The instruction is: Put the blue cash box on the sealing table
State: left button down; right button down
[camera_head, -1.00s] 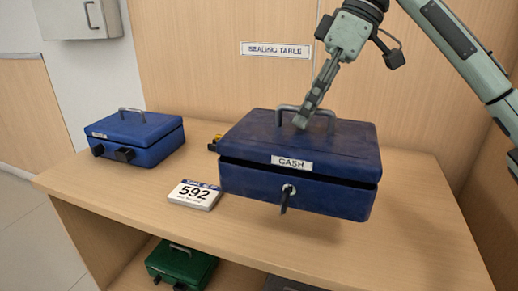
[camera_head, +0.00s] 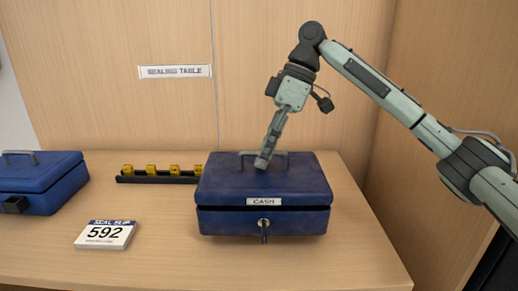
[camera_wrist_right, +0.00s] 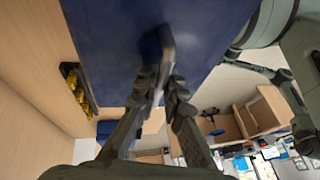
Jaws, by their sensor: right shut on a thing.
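The blue cash box (camera_head: 263,215), labelled CASH with a key in its front lock, is upright at the middle of the wooden sealing table (camera_head: 190,255). Whether its base touches the top or hovers just above, I cannot tell. My right gripper (camera_head: 263,164) is shut on the grey handle of its lid, pointing down. The right wrist view shows the fingers (camera_wrist_right: 161,82) around the handle, with the blue lid (camera_wrist_right: 110,45) beyond. My left gripper is not in view.
Another blue box (camera_head: 40,187) stands at the left, cut off by the frame. A 592 card (camera_head: 106,234) lies in front of it. A black rack with yellow pieces (camera_head: 157,175) lies behind, close to the cash box. A sign (camera_head: 175,71) reads SEALING TABLE. The table's right part is clear.

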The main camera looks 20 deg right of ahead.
notch_tip(320, 180, down, 3)
jog(key=shift+r, duration=0.1)
jog(key=c, duration=1.9)
grip_release()
jog(key=shift+f, duration=0.35)
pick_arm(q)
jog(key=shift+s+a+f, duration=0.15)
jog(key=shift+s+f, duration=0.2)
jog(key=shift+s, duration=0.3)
pick_arm(e)
jog(key=shift+o, duration=1.3)
jog(key=shift+s, duration=0.1)
jog(key=shift+r, duration=0.15)
